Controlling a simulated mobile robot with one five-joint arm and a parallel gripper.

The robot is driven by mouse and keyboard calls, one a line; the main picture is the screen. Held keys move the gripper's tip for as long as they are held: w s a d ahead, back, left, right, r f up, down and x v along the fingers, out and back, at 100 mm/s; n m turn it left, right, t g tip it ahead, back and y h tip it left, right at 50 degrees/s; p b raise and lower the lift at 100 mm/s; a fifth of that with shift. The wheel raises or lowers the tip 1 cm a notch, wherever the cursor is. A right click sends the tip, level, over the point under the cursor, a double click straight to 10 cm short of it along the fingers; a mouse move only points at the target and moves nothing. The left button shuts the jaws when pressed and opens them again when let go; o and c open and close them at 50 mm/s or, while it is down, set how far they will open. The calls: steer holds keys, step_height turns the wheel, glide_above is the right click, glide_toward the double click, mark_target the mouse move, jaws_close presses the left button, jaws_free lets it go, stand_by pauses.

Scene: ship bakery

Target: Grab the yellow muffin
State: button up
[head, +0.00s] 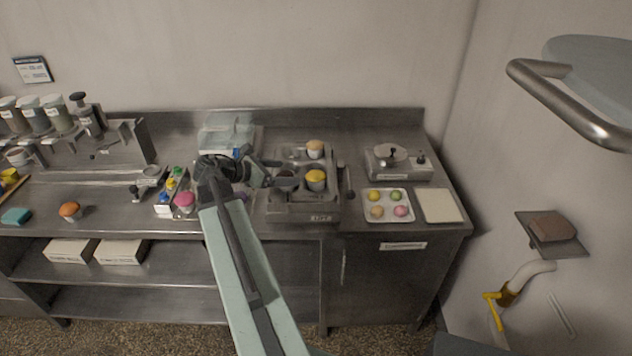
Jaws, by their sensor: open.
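The yellow muffin (316,176) sits in a grey cup at the front right of a metal tray-like appliance (292,210) on the steel counter. Its yellow top is in plain view. My gripper (283,172) is just left of the muffin, pointing right towards it. It looks open, and I see nothing held in it. A small gap seems to lie between its tips and the muffin, but depth is hard to judge.
A tan muffin (315,146) stands behind the yellow one. A pink muffin (184,199) and an orange muffin (70,208) are to the left. A tray of small coloured buns (388,217), a scale-like device (398,162) and a pale board (439,205) are to the right.

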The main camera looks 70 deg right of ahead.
mark_target(309, 175)
steer(key=b+x, duration=0.2)
steer(key=x, duration=0.4)
steer(key=shift+f+b, duration=0.2)
steer(key=shift+b, duration=0.15)
steer(key=shift+s+d, duration=0.1)
steer(key=shift+d, duration=0.05)
steer(key=x, duration=0.1)
steer(key=b+x, duration=0.1)
steer(key=x, duration=0.1)
steer(key=b+x, duration=0.1)
steer(key=shift+s+f, duration=0.25)
steer(key=shift+f, duration=0.15)
steer(key=shift+s+d+f+b, duration=0.1)
steer(key=shift+s+d+b, duration=0.15)
steer(key=shift+b, duration=0.1)
steer(key=c, duration=1)
